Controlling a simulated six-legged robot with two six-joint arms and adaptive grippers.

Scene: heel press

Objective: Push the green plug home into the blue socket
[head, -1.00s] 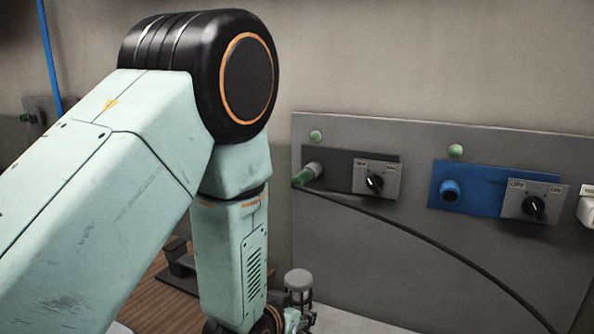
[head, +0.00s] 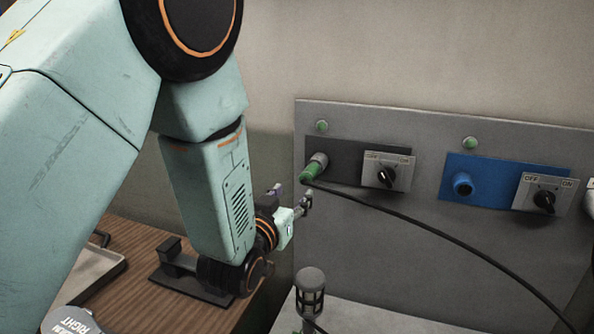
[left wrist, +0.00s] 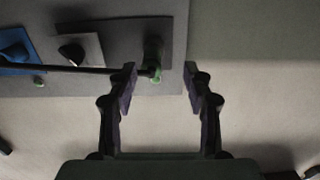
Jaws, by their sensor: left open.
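The green plug (head: 311,171) with its black cable sits in the socket on the dark grey plate (head: 346,163), at the left of the wall panel. The blue socket (head: 462,184) on the blue plate (head: 489,182) is to its right and looks empty. My left gripper (head: 306,200) is just below and left of the green plug, apart from it. In the left wrist view my left gripper (left wrist: 158,80) is open and empty, with the green plug (left wrist: 154,72) showing beyond the gap between its fingers. My right gripper is not in view.
Rotary switches (head: 387,172) and (head: 544,196) sit beside the sockets. The black cable (head: 430,232) droops to the right across the panel. A grey lamp-like post (head: 310,293) stands in front. A wooden table (head: 160,305) with a tray (head: 92,274) is at lower left.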

